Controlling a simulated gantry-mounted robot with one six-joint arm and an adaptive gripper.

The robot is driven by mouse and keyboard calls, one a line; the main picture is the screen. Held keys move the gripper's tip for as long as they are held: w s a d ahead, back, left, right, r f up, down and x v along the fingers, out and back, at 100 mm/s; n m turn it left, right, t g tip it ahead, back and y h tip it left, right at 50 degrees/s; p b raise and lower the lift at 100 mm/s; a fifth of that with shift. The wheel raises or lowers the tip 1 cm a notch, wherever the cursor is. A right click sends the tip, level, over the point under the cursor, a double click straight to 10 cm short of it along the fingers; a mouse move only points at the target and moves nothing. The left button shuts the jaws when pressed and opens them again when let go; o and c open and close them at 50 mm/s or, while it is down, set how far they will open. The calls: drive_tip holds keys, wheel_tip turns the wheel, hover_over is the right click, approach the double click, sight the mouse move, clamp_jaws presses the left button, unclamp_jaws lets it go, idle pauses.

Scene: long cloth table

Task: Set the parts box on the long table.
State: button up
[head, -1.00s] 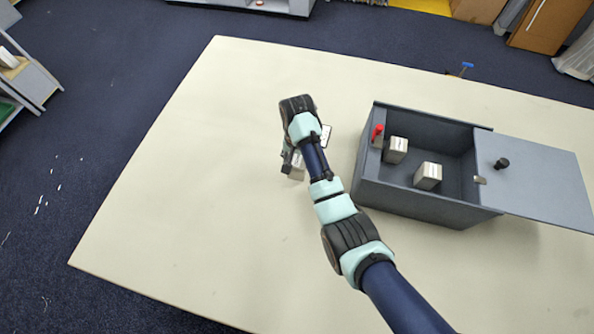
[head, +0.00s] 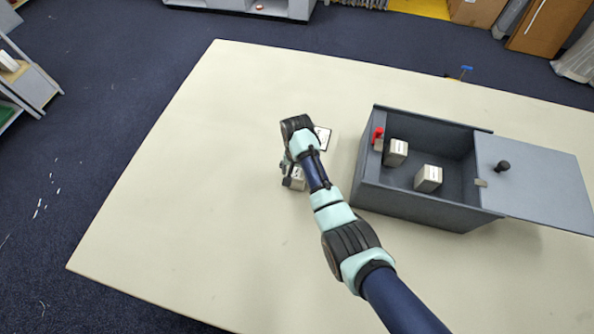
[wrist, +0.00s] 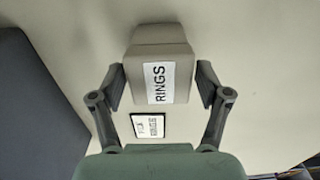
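The grey parts box (head: 420,208) stands on the right of the long table (head: 190,190), its lid (head: 540,180) with a black knob slid off to the right. Two small pale boxes (head: 396,152) (head: 428,178) sit inside, and a red peg (head: 377,136) stands at its left end. Another pale box labelled RINGS (wrist: 160,75) is on the table left of it, partly hidden by my arm in the head view (head: 298,180). My gripper (wrist: 157,86) is open, its fingers either side of the RINGS box, with narrow gaps.
A small printed card (head: 323,138) lies on the table beside my gripper; the wrist view shows it too (wrist: 149,125). A small blue item (head: 466,71) is at the table's far edge. The table's left side is clear.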

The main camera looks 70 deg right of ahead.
drive_tip(key=shift+o, duration=0.2)
drive_tip(key=shift+r, duration=0.1)
wheel_tip(320, 180, up, 12)
drive_tip(key=p, duration=0.1)
idle(0.6)
drive_tip(key=w+a+r+n+t+h, duration=0.25)
drive_tip(key=w+a+n, duration=0.25)
drive_tip(key=w+a, duration=0.55)
drive_tip(key=w+a+r+n+t, duration=0.1)
drive_tip(key=a+r+n+t, duration=0.2)
drive_tip(key=a, duration=0.6)
drive_tip(key=w+a+r+n+t, duration=0.1)
drive_tip(key=a+r+n+t, duration=0.2)
drive_tip(key=a, duration=0.5)
drive_tip(key=s+a+r+n+t+y, duration=0.1)
drive_tip(key=s+a+r+n+t, duration=0.1)
drive_tip(key=a+r, duration=0.2)
drive_tip(key=s+a+r+n+t+y, duration=0.1)
drive_tip(key=s+a+r+n+t, duration=0.1)
drive_tip(key=a, duration=0.7)
wheel_tip(320, 180, up, 3)
drive_tip(key=shift+s+a+f+n, duration=0.1)
drive_tip(key=shift+s+a+n, duration=0.1)
drive_tip(key=shift+n, duration=0.6)
drive_tip(key=shift+y, duration=0.25)
